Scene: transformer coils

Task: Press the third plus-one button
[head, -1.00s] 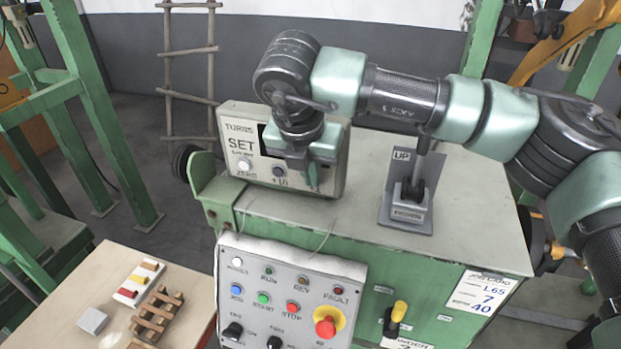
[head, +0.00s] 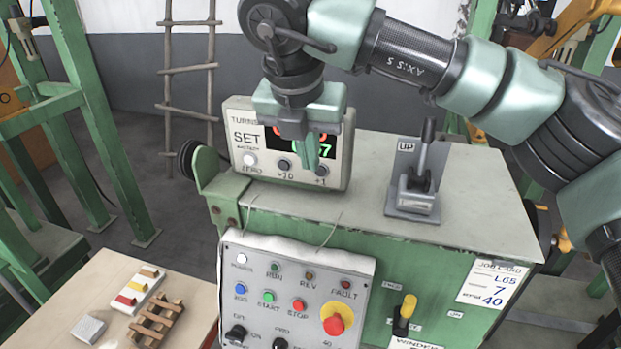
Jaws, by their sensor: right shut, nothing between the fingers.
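The turns counter box (head: 240,117) stands on the green machine's top. Its dark display (head: 325,145) shows red digits above green ones, with a green 7 at the right; my gripper hides part of it. Below are a white ZERO button (head: 250,160), a dark +10 button (head: 285,164) and a +1 button (head: 323,171) at the right. My right gripper (head: 312,164) is shut and empty, pointing down in front of the display, its tip just up and left of the +1 button. I cannot tell if it touches the box. My left gripper is not in view.
A lever labelled UP (head: 418,182) stands on the machine top to the right. The control panel (head: 235,300) with coloured buttons and a red emergency knob is below the counter. A wooden table (head: 80,295) with small blocks is at lower left.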

